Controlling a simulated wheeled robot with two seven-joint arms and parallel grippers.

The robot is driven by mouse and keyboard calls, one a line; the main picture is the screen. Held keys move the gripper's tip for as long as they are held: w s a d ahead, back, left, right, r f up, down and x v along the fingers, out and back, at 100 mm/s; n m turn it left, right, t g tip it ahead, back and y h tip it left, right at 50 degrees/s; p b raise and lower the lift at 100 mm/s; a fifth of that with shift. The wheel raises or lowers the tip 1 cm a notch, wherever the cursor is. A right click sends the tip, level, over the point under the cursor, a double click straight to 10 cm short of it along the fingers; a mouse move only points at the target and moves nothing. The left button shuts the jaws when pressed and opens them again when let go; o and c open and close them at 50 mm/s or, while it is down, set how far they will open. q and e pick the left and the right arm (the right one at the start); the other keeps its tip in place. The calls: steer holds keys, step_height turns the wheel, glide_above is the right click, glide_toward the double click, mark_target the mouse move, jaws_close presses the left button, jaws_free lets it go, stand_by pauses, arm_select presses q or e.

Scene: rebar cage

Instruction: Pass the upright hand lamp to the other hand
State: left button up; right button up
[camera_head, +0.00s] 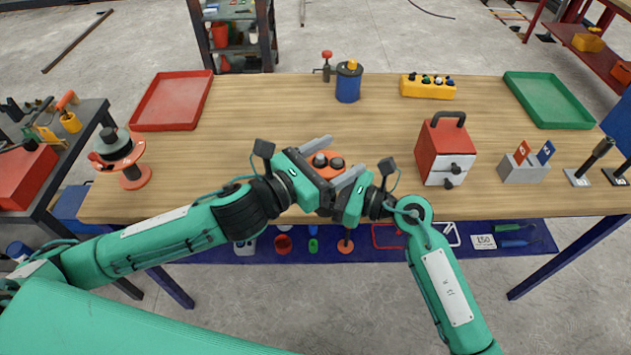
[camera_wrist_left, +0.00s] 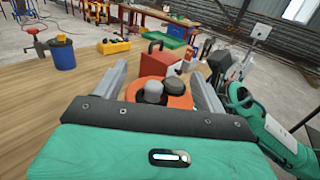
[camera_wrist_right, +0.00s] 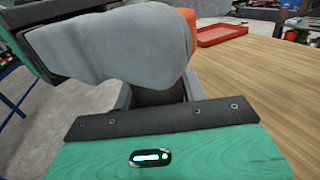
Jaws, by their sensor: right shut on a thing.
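The hand lamp (camera_head: 322,162) shows in the head view as an orange top with two dark knobs, between my grippers above the table's front part. In the left wrist view the lamp (camera_wrist_left: 178,93) lies between the spread fingers of my left gripper (camera_wrist_left: 157,92), which is open around it with gaps visible. My right gripper (camera_wrist_right: 157,90) is shut on the lamp's dark lower part. In the right wrist view a large grey left finger covers most of the lamp, and only a strip of orange (camera_wrist_right: 188,25) shows.
The wooden table (camera_head: 260,110) holds a red tray (camera_head: 172,101), blue can (camera_head: 348,86), yellow block (camera_head: 428,88), green tray (camera_head: 548,100), red box (camera_head: 446,150) and grey flag holder (camera_head: 524,169). An orange-and-grey stand (camera_head: 118,150) is at left. The table's middle is clear.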

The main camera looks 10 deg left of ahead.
arm_select(q)
steer(key=shift+o, duration=0.9)
